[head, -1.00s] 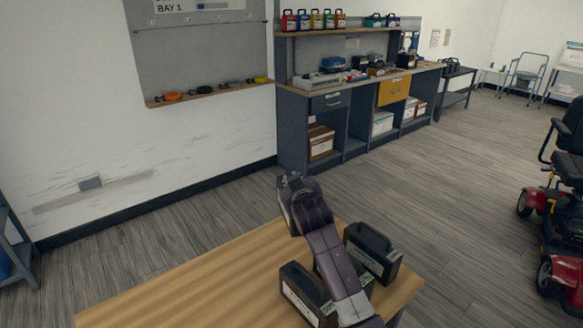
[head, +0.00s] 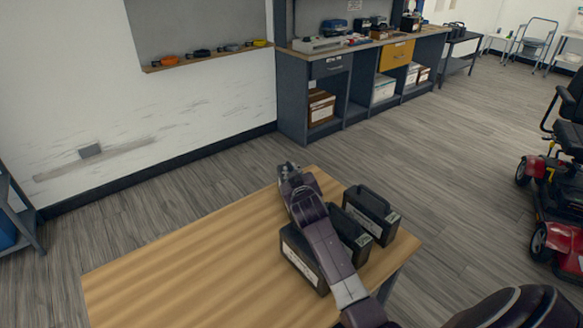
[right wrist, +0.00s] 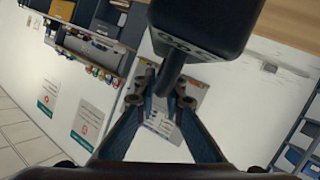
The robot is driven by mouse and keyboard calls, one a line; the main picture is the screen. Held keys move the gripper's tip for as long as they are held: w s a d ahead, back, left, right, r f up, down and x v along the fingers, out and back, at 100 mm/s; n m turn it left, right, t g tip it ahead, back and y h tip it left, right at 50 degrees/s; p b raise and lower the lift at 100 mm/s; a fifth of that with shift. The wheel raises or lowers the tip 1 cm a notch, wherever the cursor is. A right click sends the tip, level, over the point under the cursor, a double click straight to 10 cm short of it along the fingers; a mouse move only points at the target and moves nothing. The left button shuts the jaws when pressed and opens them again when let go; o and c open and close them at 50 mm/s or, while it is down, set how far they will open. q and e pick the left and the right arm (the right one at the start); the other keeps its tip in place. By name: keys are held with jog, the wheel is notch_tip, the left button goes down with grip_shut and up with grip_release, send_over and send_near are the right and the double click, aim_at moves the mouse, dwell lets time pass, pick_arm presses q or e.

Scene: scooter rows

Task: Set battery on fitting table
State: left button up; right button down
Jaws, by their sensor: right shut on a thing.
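My right gripper (head: 290,172) reaches over the wooden table (head: 180,265), near its far right corner. In the right wrist view its fingers (right wrist: 167,92) are shut on the handle of a dark battery (right wrist: 205,25) with a pale label. The head view does not clearly show this grip. Three black batteries with handles show around my right arm: a left one (head: 302,260), a middle one (head: 352,238), partly covered by the arm, and a right one (head: 373,214). I cannot tell which, if any, is the gripped one. My left gripper is not in view.
The left and middle of the tabletop are bare. A grey workbench (head: 310,72) with boxes below stands by the wall. A red scooter (head: 555,225) stands on the right. A dark shelf (head: 18,215) is at the left edge. Open floor lies between.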

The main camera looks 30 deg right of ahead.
jog(key=shift+r, duration=0.3)
jog(key=c, duration=2.3)
grip_release()
jog(key=shift+f, duration=0.35)
jog(key=shift+o, duration=1.4)
jog(key=shift+s+r, duration=0.1)
jog(key=shift+s, duration=0.1)
jog(key=v, duration=0.7)
jog(key=shift+s+a+r, duration=0.1)
jog(key=shift+a, duration=0.05)
